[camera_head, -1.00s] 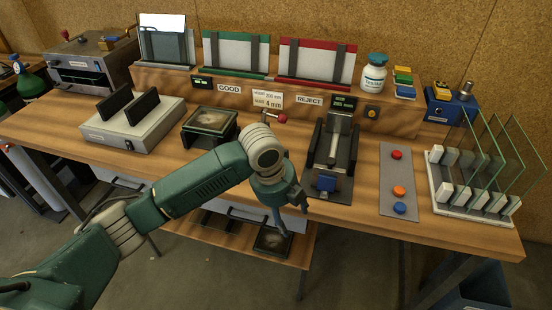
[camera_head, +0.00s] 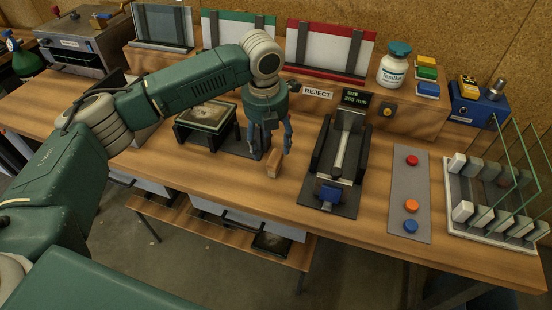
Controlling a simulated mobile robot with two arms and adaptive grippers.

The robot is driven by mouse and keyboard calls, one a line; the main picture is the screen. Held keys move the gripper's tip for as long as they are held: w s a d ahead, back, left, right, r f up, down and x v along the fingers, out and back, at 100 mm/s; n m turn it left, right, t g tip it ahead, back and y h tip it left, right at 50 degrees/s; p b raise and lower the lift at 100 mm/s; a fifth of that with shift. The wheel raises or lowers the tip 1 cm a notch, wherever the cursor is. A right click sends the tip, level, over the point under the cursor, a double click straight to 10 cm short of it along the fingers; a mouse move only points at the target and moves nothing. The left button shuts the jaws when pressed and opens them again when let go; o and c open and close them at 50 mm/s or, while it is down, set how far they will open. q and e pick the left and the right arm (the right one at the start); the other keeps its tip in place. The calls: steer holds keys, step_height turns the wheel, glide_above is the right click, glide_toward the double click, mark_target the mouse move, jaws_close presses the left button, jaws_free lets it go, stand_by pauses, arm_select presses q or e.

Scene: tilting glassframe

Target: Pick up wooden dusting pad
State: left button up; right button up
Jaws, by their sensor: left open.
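A small wooden block, which looks like the wooden dusting pad (camera_head: 273,165), is on the bench top near its front edge, between the black-framed stand and the grey slide fixture. My left gripper (camera_head: 269,148) points down just above and behind it. Its two blue-grey fingers are apart, one to each side of the block's upper end. I cannot tell whether they touch it. The gripper and arm hide part of the bench behind. My right gripper is not in view.
The black-framed stand (camera_head: 205,117) is close on the left, the slide fixture (camera_head: 340,160) on the right. Farther right are a grey button panel (camera_head: 410,190) and a rack of upright glass panes (camera_head: 490,205). A white bottle (camera_head: 393,67) stands on the back shelf.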

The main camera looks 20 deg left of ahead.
mark_target(272, 157)
arm_select(q)
steer(key=shift+f, duration=0.85)
steer(key=shift+w+f, duration=0.15)
steer(key=shift+f, duration=0.2)
steer(key=f, duration=0.1)
steer(key=f+p, duration=0.1)
steer(key=f, duration=0.1)
steer(key=shift+d+f+p, duration=0.3)
steer(key=shift+p, duration=0.1)
steer(key=shift+f, duration=0.6)
steer(key=shift+w, duration=0.1)
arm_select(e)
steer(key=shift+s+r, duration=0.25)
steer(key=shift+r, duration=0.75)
arm_select(q)
steer(key=c, duration=1.3)
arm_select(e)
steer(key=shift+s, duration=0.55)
arm_select(q)
step_height(272, 157, up, 20)
steer(key=b, duration=0.3)
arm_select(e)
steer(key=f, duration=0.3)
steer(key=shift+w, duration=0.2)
